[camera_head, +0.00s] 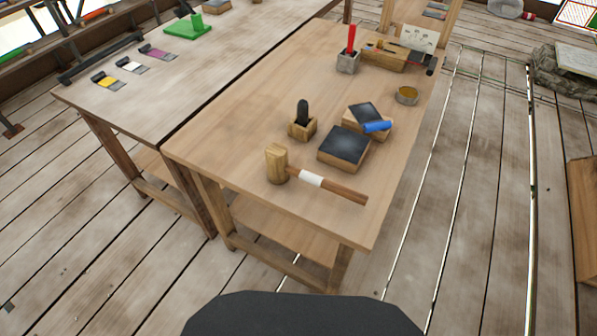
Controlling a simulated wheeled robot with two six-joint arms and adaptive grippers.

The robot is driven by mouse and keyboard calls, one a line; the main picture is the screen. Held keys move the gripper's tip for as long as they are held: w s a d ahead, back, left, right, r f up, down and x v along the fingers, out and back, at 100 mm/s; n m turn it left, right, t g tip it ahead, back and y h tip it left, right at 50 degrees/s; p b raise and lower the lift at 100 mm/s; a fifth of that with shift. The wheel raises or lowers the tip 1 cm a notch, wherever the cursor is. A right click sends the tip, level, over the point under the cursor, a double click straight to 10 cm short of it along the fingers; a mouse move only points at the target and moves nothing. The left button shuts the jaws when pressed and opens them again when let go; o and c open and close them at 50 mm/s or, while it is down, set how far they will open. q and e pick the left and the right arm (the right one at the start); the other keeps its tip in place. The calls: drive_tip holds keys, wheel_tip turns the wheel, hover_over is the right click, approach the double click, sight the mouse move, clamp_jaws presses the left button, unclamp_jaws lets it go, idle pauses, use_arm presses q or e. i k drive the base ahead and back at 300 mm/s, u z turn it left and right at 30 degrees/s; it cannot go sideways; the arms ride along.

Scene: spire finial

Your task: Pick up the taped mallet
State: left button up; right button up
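The taped mallet (312,179) lies near the front edge of the wooden table (225,140). Its blocky wooden head (277,164) is at the left. Its brown handle (345,192) points right and slightly toward me, with a white tape band close to the head. Nothing is touching it that I can see. Neither of my grippers shows in the head view.
Behind the mallet are a dark-topped block (344,147), a block with a blue roll (377,127), and a small wooden holder (302,127) with a black item. A round tin (406,95) stands farther back. A second table (110,110) adjoins at left.

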sight(279, 168)
drive_tip(key=z, duration=0.95)
drive_tip(key=k, duration=1.2)
drive_tip(key=z, duration=1.2)
drive_tip(key=i, duration=1)
drive_tip(key=u, duration=0.4)
drive_tip(key=i, duration=1)
drive_tip(key=u, duration=1.5)
drive_tip(key=i, duration=0.6)
drive_tip(key=u, duration=0.55)
